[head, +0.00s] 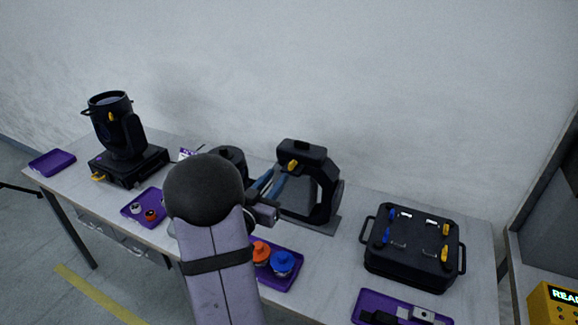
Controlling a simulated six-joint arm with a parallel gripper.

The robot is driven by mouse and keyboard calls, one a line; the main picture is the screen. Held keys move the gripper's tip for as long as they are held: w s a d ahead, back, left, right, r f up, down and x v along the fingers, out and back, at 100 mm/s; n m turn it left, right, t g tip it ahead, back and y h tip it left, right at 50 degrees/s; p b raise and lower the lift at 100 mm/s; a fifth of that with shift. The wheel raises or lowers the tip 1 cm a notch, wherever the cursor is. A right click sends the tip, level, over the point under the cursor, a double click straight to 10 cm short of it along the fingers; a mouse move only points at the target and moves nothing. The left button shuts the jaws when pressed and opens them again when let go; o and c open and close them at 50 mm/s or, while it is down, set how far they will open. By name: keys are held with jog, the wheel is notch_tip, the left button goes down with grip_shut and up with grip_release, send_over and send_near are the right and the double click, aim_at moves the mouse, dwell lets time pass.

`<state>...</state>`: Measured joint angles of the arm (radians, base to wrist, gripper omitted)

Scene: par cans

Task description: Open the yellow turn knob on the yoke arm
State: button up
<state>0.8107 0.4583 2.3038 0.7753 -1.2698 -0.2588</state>
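A yellow-orange knob (292,165) sits on the upper left of the black yoke-like frame (325,188) in the middle of the table. Another yellow knob (111,117) shows on the black moving-head fixture (122,135) at the left. My gripper (280,178), with bluish fingers, points up toward the middle knob, its tips very close to it. I cannot tell whether the fingers touch the knob or how far apart they are. My arm hides part of the table and of a black round item (233,158) behind it.
Purple trays stand at the far left (52,162), left of my arm (130,216), at the middle front (293,286) with orange and blue knobs, and at the right front (440,319). A black case (412,265) with coloured latches stands at the right.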

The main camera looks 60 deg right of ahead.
aim_at(293, 163)
jog(key=d+p, duration=0.2)
jog(key=d, duration=0.5)
jog(key=shift+s+d+r+g+p, duration=0.15)
jog(key=shift+s+d+g+p, duration=0.15)
jog(key=shift+s, duration=0.15)
grip_shut()
